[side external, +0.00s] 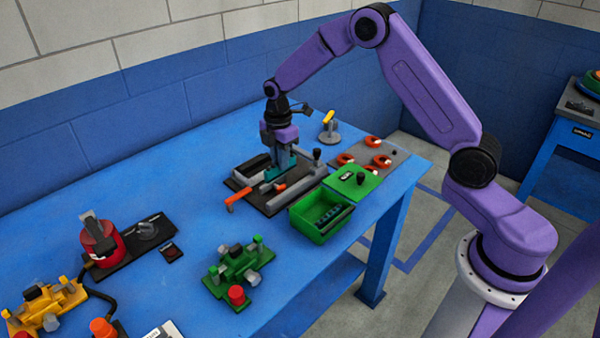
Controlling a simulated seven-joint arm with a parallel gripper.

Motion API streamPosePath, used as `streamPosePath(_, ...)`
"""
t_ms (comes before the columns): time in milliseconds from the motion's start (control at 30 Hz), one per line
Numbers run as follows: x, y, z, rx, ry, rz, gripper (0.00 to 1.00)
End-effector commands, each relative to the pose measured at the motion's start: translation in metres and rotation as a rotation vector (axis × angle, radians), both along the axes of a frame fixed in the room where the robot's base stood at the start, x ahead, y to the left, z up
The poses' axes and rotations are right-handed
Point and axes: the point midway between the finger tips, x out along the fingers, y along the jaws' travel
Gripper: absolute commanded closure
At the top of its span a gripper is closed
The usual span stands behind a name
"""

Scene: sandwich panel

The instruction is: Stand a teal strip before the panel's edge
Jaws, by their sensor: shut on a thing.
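My gripper (280,158) points down over the dark fixture on the blue table and is shut on a teal strip (278,171). The strip stands roughly upright between the fingers, low in the fixture. I cannot tell whether its lower edge touches anything. The fixture (240,184) has a dark base, grey bars and an orange-red handle (240,202).
A green bin (298,224) with dark strips inside stands in front of the fixture, its green lid (352,183) beside it. A grey plate with orange rings (392,168) lies at the right. A green clamp device (238,264) stands at the front.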

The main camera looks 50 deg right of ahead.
Motion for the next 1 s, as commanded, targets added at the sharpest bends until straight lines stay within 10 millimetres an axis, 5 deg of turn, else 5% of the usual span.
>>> streamPosePath(200,0.045,-0.003,0.009,0.000,-0.001,-0.001,1.00)
streamPosePath(400,0.066,-0.007,0.014,0.000,-0.001,0.000,1.00)
streamPosePath(667,0.071,-0.008,0.012,0.000,0.001,0.001,1.00)
streamPosePath(1000,0.071,-0.008,-0.014,0.000,0.001,0.001,1.00)
